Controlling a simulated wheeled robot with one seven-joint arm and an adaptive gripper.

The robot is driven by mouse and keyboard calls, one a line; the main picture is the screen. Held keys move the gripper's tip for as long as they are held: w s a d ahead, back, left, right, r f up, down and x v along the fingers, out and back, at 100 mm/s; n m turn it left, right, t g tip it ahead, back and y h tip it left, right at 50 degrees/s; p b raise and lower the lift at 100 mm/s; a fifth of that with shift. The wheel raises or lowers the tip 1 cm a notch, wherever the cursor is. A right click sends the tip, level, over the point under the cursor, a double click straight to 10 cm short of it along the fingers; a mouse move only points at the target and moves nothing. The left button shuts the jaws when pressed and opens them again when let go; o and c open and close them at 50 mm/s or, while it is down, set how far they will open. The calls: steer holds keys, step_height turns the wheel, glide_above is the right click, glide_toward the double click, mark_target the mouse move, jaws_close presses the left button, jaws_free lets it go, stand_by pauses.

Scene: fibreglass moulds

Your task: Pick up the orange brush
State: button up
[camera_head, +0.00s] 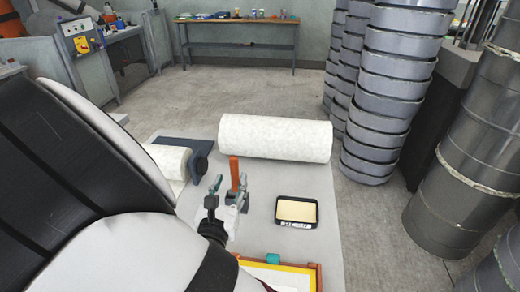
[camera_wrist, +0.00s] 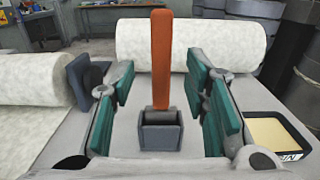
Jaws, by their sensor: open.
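The orange brush (camera_wrist: 161,60) stands upright in a small grey holder (camera_wrist: 161,130) on the light table. Only its orange upper part shows; its lower end is hidden in the holder. In the head view the orange brush (camera_head: 234,172) rises beside my gripper's fingers. My gripper (camera_wrist: 164,103) is open, with one green-padded finger on each side of the brush. In the wrist view there is a gap between the brush and both pads. In the head view my gripper (camera_head: 228,190) is low over the table.
A large white roll (camera_head: 275,138) lies behind the brush, and another roll (camera_head: 168,160) lies to the left by a dark block (camera_head: 198,150). A black tray (camera_head: 297,224) with cream contents is at right. An orange-edged frame (camera_head: 318,276) is at the front. Drum stacks (camera_head: 385,90) stand beyond the table.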

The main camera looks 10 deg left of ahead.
mark_target(234, 173)
steer(key=w, duration=0.4)
steer(key=shift+w+a+r, duration=0.1)
steer(key=shift+w+r, duration=0.2)
steer(key=shift+w, duration=0.1)
jaws_close()
steer(key=shift+r, duration=0.1)
